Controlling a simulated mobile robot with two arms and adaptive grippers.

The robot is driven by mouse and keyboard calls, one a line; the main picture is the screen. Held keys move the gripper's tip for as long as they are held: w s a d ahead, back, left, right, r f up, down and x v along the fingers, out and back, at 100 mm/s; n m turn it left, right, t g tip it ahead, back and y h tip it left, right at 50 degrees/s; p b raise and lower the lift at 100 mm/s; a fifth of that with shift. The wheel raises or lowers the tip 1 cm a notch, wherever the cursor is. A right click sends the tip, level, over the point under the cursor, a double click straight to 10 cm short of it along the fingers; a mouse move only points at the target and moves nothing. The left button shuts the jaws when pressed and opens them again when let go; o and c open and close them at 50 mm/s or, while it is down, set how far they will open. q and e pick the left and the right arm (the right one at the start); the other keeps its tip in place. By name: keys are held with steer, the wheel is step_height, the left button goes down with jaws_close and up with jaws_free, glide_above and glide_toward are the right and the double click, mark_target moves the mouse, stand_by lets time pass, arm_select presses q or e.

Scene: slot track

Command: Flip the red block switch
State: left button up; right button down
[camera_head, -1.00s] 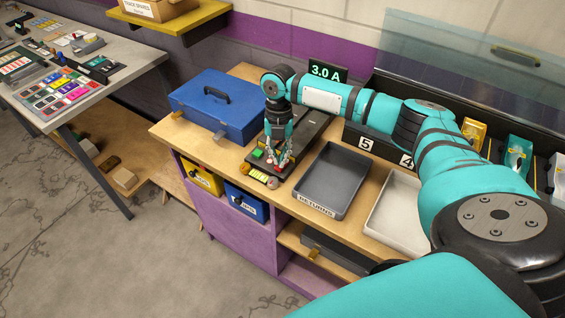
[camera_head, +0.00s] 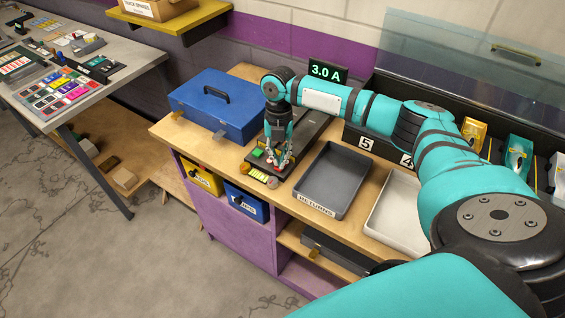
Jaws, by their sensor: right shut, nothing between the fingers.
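My right gripper (camera_head: 279,161) points down over the near end of a dark slot-track device (camera_head: 311,131) on the wooden bench. Its fingers are shut with nothing between them. A green block (camera_head: 257,153) and a yellow striped part (camera_head: 259,174) sit on the device beside the fingers. Small red spots show around the fingertips, but I cannot tell which belong to the red block switch. The switch is mostly hidden by my gripper, so its position cannot be read. My left gripper is not in view.
A blue toolbox (camera_head: 218,103) stands left of the device. A dark grey tray (camera_head: 334,180) and a white tray (camera_head: 397,211) lie to the right. A display reading 3.0 A (camera_head: 327,73) stands behind. Yellow (camera_head: 200,178) and blue (camera_head: 246,203) bins sit under the bench top.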

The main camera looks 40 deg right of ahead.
steer(key=shift+s+f+b, duration=0.1)
steer(key=shift+f+b, duration=0.25)
steer(key=shift+f, duration=0.55)
stand_by(0.3)
step_height(320, 180, up, 2)
steer(key=shift+r+p, duration=0.1)
steer(key=shift+p, duration=1.1)
step_height(320, 180, up, 5)
steer(key=p, duration=0.4)
steer(key=shift+p, duration=0.35)
